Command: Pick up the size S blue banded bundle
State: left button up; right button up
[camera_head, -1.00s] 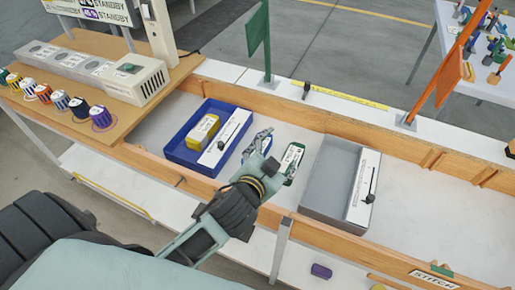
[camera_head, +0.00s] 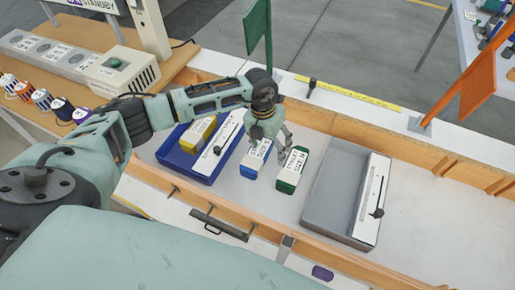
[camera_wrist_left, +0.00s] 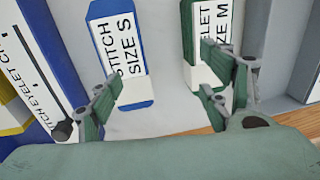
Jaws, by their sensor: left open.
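The blue banded bundle (camera_head: 254,161) lies in the wooden-edged tray between the blue bin and a green banded bundle (camera_head: 291,170). In the left wrist view its white label on the blue bundle (camera_wrist_left: 121,50) reads "STITCH SIZE S". The green bundle (camera_wrist_left: 208,48) beside it there reads "EYELET" and "SIZE M". My left gripper (camera_head: 268,142) is open and empty, fingers pointing down above the two bundles and partly covering the blue one. In the wrist view the open fingers (camera_wrist_left: 162,92) spread across the gap between the bundles. My right gripper is not in view.
A blue bin (camera_head: 184,162) with a yellow bundle (camera_head: 197,134) and a white labelled divider stands left of the bundles. A grey bin (camera_head: 331,198) stands to the right. Wooden tray walls (camera_head: 345,122) and green and orange flags (camera_head: 477,85) rise behind.

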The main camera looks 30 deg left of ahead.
aim_at(258, 151)
pick_arm(q)
jog(key=shift+y, duration=0.8)
jog(key=a, duration=0.4)
jog(key=shift+w, duration=0.2)
notch_tip(258, 151, down, 6)
jog(key=shift+w+a+p, duration=0.1)
jog(key=shift+a+p, duration=0.05)
jog(key=shift+p, duration=0.7)
jog(key=shift+f, duration=0.55)
jog(key=c, duration=1.4)
jog(key=shift+c, duration=0.5)
jog(key=shift+w+r, duration=0.1)
jog(key=shift+r, duration=0.05)
